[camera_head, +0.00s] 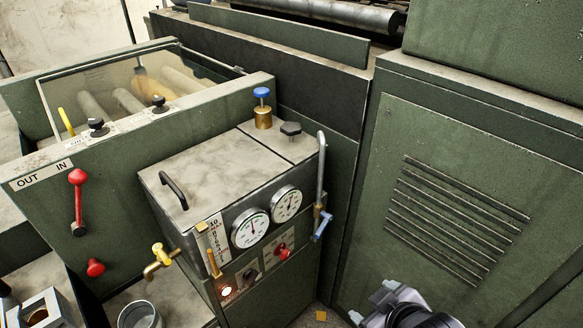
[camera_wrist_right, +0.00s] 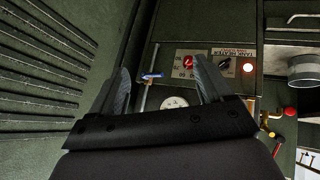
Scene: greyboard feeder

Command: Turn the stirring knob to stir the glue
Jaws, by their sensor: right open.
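No knob carries a stirring label that I can read. A dark lobed knob (camera_head: 290,129) stands on top of the grey tank box (camera_head: 200,165), beside a blue-capped brass fitting (camera_head: 262,108). On the box's front panel are a red knob (camera_head: 283,252) and a black switch (camera_head: 252,275); the red knob (camera_wrist_right: 188,62) and black switch (camera_wrist_right: 226,63) also show in the right wrist view. My right gripper (camera_head: 372,302) is low at the bottom right of the head view, apart from the box. Its fingers (camera_wrist_right: 163,82) are spread and empty. My left gripper is not in view.
Two gauges (camera_head: 250,228) sit on the box front. A pipe with a blue-handled valve (camera_head: 321,226) rises at its right edge, and a yellow tap (camera_head: 158,258) sticks out at its left. A green louvred cabinet (camera_head: 455,190) stands right. A metal cup (camera_head: 140,315) is below the tap.

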